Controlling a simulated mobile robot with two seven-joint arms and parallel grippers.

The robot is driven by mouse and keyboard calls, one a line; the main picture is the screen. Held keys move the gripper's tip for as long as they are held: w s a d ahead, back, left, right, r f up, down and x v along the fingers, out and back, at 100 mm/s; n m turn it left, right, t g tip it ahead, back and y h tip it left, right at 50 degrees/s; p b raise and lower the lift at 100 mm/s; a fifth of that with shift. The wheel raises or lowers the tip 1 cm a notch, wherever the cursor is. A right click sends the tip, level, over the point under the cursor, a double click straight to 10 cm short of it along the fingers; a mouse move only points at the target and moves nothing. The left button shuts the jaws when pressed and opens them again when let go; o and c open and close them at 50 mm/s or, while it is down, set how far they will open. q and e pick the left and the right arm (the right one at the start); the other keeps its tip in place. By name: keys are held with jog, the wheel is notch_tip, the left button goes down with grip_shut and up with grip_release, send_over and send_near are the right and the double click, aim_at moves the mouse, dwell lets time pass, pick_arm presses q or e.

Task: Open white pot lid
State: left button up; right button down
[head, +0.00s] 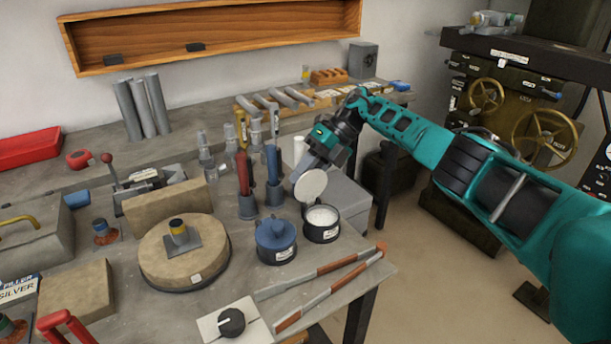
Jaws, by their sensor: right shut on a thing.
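The white pot (321,231) is a dark round pot with white contents showing at its open top. It stands near the right edge of the workbench. Its round white lid (311,186) is off the rim, tilted up nearly on edge, above and slightly left of the pot. My right gripper (309,168) is shut on the lid from behind and above. The fingertips are partly hidden by the lid. My left gripper is not in view.
A blue-lidded pot (276,236) stands close left of the white pot. Upright red and blue handled tools (272,165) stand in holders behind. Two long wood-handled tools (330,285) lie in front. A round wooden block (185,255) sits further left. Floor is clear right of the bench.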

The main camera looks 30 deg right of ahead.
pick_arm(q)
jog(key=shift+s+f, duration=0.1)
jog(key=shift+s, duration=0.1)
pick_arm(e)
jog(key=c, duration=0.9)
grip_release()
jog(key=shift+c, duration=0.2)
jog(key=shift+r, duration=0.15)
